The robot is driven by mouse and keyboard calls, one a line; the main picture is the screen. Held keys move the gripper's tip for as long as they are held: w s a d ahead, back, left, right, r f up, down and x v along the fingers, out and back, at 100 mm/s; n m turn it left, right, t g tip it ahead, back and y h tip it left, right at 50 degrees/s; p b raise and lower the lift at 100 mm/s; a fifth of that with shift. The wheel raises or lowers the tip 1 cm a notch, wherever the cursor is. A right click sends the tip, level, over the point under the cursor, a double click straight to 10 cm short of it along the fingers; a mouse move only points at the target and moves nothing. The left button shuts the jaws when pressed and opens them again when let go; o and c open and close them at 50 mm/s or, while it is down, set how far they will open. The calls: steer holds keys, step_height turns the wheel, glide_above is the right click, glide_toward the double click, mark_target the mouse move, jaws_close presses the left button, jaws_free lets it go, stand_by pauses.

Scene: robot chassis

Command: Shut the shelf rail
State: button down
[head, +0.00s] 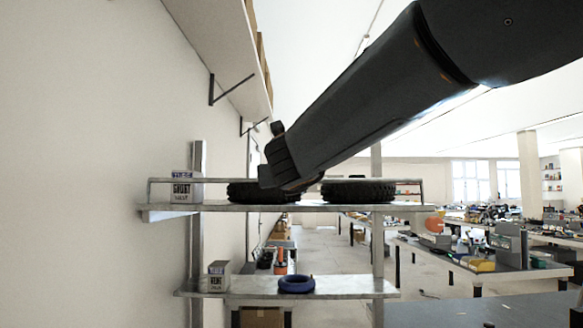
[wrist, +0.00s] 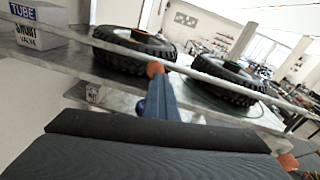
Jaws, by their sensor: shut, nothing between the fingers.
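The shelf rail (head: 214,180) is a thin pale metal bar along the upper metal shelf (head: 315,207). It stands raised above the shelf board, with short end legs at left and right. In the wrist view the rail (wrist: 80,37) runs diagonally in front of the tires. My gripper (wrist: 156,70) is shut and empty. Its orange tip overlaps the rail there; I cannot tell whether it touches. In the head view my dark wrist hides the fingertips and part of the rail near the middle of the shelf.
Two black tires (head: 357,191) (head: 250,192) and a box (head: 181,188) stand on the upper shelf. A lower shelf (head: 335,287) holds a blue ring (head: 297,284) and a small box (head: 219,276). A wall shelf (head: 222,50) hangs above left. Workbenches fill the right background.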

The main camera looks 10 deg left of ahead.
steer(key=s+d+r+b, duration=0.1)
steer(key=s+d+r, duration=0.2)
steer(key=s, duration=0.7)
steer(key=shift+d+r+b, duration=0.2)
steer(key=shift+r+b, duration=0.1)
steer(key=shift+r, duration=0.4)
steer(key=shift+s, duration=0.1)
